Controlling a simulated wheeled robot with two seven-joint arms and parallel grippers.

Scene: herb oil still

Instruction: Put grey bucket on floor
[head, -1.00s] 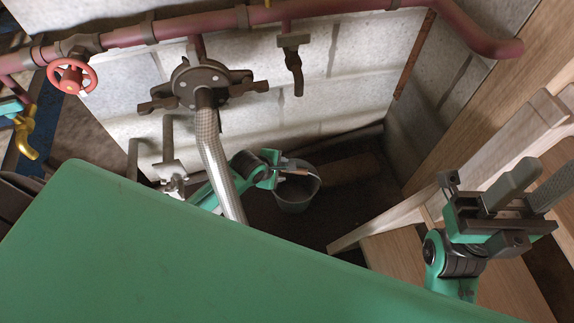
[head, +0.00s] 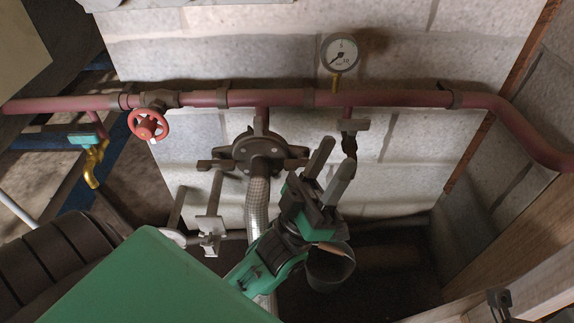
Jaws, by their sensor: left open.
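The grey bucket (head: 332,272) is right of centre near the bottom of the head view, low in the dark corner by the wall. It looks upright and seems to stand on the floor. My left gripper (head: 337,152) is open, with its two fingers pointing up the picture and nothing between them. Its wrist covers the bucket's upper left part. The gripper appears above the bucket and apart from it. My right gripper (head: 499,299) shows only as a small dark piece at the bottom right edge; its jaws are cut off.
A red pipe (head: 400,98) runs along the block wall, with a red valve wheel (head: 149,124), a gauge (head: 340,53) and a flange (head: 258,148). A braided hose (head: 258,195) hangs beside my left arm. Wooden boards (head: 520,285) stand at right. Dark floor (head: 395,270) lies right of the bucket.

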